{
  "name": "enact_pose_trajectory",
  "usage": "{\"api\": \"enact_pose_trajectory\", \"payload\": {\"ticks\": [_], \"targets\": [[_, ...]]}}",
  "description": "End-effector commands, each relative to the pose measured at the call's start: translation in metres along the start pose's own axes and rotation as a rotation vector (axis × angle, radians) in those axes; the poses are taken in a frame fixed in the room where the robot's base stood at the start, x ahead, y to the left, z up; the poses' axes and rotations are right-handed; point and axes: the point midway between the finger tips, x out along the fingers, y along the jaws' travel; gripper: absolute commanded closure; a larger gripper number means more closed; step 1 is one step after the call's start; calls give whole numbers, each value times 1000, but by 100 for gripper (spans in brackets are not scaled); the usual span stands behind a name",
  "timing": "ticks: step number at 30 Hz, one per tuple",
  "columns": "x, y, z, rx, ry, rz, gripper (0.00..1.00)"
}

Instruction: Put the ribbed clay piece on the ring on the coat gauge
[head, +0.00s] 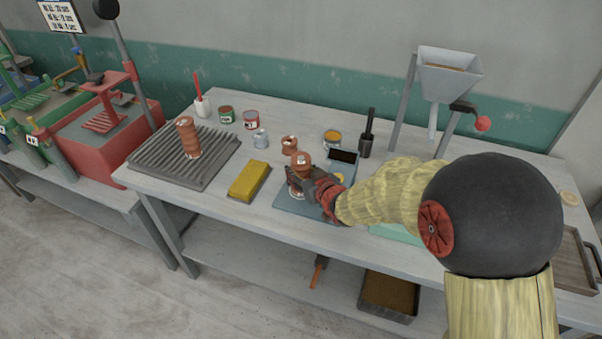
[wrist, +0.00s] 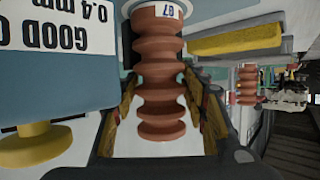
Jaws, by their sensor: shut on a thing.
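The ribbed clay piece (head: 303,161) is reddish-brown with a small white label, and looks roughly upright over the coat gauge. In the wrist view the ribbed piece (wrist: 160,75) stands between the two fingers. My gripper (head: 308,187) is shut on it. The coat gauge (head: 285,204) is a blue-grey plate with a dark display at its back. It also shows in the wrist view (wrist: 70,95), with a "GOOD 0.4 mm" label and a yellow knob. A pale ring (head: 296,194) shows partly below the gripper. I cannot tell whether the piece touches it.
A similar clay piece (head: 289,144) stands just behind the gauge. Another (head: 187,137) stands on the grooved rack (head: 165,160) at left. A yellow sponge-like block (head: 248,180) lies left of the gauge.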

Motion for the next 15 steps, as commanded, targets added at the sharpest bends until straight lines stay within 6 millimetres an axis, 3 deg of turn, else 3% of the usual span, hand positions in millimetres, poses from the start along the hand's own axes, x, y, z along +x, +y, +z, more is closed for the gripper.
{"api": "enact_pose_trajectory", "payload": {"ticks": [9,10,15], "targets": [[1,0,-1,-1,6,0,100],[1,0,2,0,2,0,56],[0,0,1,0,2,0,46]]}}
